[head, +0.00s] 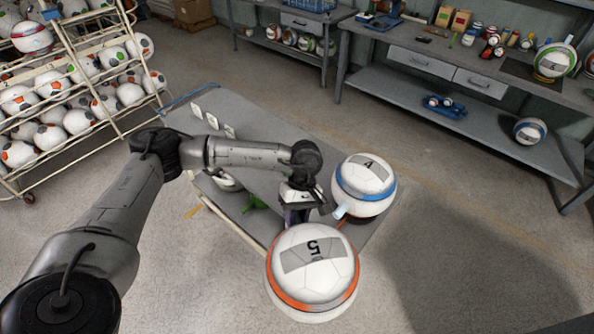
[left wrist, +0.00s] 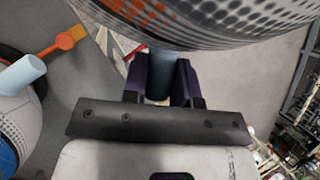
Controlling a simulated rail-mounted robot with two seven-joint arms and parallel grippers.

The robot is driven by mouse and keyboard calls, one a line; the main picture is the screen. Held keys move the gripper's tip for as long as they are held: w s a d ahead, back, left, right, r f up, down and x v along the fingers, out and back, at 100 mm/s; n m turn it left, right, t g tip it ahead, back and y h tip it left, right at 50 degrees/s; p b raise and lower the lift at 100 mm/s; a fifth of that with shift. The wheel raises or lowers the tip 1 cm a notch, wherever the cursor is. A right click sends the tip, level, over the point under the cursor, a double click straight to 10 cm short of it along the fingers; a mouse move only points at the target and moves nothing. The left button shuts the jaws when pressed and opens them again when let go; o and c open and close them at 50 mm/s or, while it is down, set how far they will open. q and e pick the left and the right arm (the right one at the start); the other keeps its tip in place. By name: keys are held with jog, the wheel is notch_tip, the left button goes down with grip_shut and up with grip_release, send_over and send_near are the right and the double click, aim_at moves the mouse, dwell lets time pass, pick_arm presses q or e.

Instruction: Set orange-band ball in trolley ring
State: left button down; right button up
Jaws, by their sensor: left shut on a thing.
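The orange-band ball (head: 312,262), white with a grey patch marked 5, is at the near end of the trolley (head: 262,135) in the head view. My left gripper (head: 298,212) is beside it, shut on its blue-grey stem (left wrist: 160,72). In the left wrist view the ball (left wrist: 230,18) fills the top, above the dark fingers (left wrist: 160,80). It overlaps the trolley's near edge in the head view, and I cannot tell its height. The trolley ring is not clearly visible. My right gripper is not in view.
A blue-band ball (head: 365,180) with a light-blue stem (head: 341,211) stands on the trolley close to the held ball. An orange piece (left wrist: 62,42) shows near it in the left wrist view. A ball rack (head: 75,85) stands left and a workbench (head: 430,72) behind. Floor right of the trolley is clear.

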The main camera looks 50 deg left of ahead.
pick_arm(q)
jog(key=s+a+f+n+t+h+b, duration=0.1)
jog(key=s+a+f+n+t, duration=0.15)
jog(key=a+n, duration=0.45)
jog(key=s+a+f+n+t+h+b, duration=0.15)
jog(key=s+a+n, duration=0.3)
jog(key=a, duration=0.45)
jog(key=w+a+r+n+t+y+b, duration=0.1)
jog(key=w+a+r+n+t+y, duration=0.15)
jog(key=r+n, duration=0.3)
jog(key=w+a+r+n+t+y, duration=0.1)
jog(key=w+a+r+n+t, duration=0.25)
jog(key=n, duration=0.35)
jog(key=w+a+f+b, duration=0.3)
jog(key=w+a+f, duration=0.1)
jog(key=w+f, duration=0.6)
jog(key=shift+w+f+n, duration=0.15)
jog(key=shift+w+n, duration=0.25)
jog(key=shift+w, duration=0.15)
jog(key=shift+a, duration=0.1)
